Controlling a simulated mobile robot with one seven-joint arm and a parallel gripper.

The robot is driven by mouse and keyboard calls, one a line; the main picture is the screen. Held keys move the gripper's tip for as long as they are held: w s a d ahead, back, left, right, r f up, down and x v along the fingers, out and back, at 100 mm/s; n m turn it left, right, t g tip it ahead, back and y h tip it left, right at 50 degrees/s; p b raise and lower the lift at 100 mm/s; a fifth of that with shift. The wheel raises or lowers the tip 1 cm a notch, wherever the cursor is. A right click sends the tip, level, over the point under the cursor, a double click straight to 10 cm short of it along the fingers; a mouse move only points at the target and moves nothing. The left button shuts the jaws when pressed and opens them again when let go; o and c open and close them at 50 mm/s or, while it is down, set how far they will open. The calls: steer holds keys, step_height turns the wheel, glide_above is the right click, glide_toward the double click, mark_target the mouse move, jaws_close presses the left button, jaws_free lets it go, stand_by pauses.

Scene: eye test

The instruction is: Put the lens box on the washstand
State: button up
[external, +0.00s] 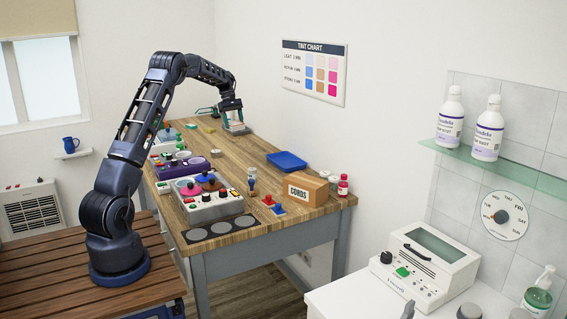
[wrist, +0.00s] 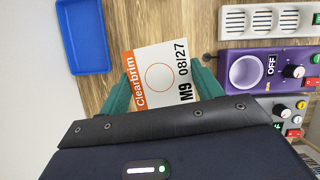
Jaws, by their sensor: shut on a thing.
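The lens box (wrist: 158,68) is white with an orange band reading "Clearbrim" and black "M9 08/27". In the wrist view it sits between the green fingers of my gripper (wrist: 162,88), which is shut on it. In the external view my gripper (external: 234,115) is at the far part of the wooden table, with the pale box (external: 237,127) under it. I cannot tell if the box touches the tabletop. A white counter (external: 345,292) at the lower right, by the tiled wall, appears to be the washstand, far from my gripper.
The wooden table (external: 232,160) holds a blue tray (external: 287,161), a "CORDS" carton (external: 307,189), a purple device (external: 183,166) and a control panel (external: 212,205). A white machine (external: 425,265) stands on the counter. A glass shelf (external: 515,170) with two bottles hangs above.

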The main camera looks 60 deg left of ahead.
steer(key=w+d+m+g, duration=0.15)
steer(key=w+d, duration=0.35)
steer(key=d, duration=0.8)
steer(key=w+d+m, duration=0.3)
steer(key=w+d, duration=0.3)
steer(key=d, duration=0.7)
steer(key=w+d+m+g, duration=0.1)
steer(key=w+d+m, duration=0.3)
steer(key=d, duration=0.9)
steer(key=d+f+m+g+y, duration=0.15)
steer(key=d+m, duration=0.25)
steer(key=d, duration=2.4)
steer(key=s+d+m+y, duration=0.1)
steer(key=s+d+m, duration=0.1)
steer(key=s+d, duration=0.8)
steer(key=s+d+m+g+y, duration=0.1)
steer(key=s+d+m, duration=0.25)
steer(key=d, duration=1.25)
steer(key=s+d+m+y, duration=0.1)
steer(key=s+d+m, duration=0.1)
steer(key=s+d, duration=0.8)
steer(key=w+d+f, duration=0.1)
steer(key=f, duration=1.2)
steer(key=w+d+f, duration=0.1)
steer(key=f, duration=0.6)
steer(key=shift+w+d+f, duration=0.15)
steer(key=shift+w+d, duration=0.15)
steer(key=shift+f, duration=0.1)
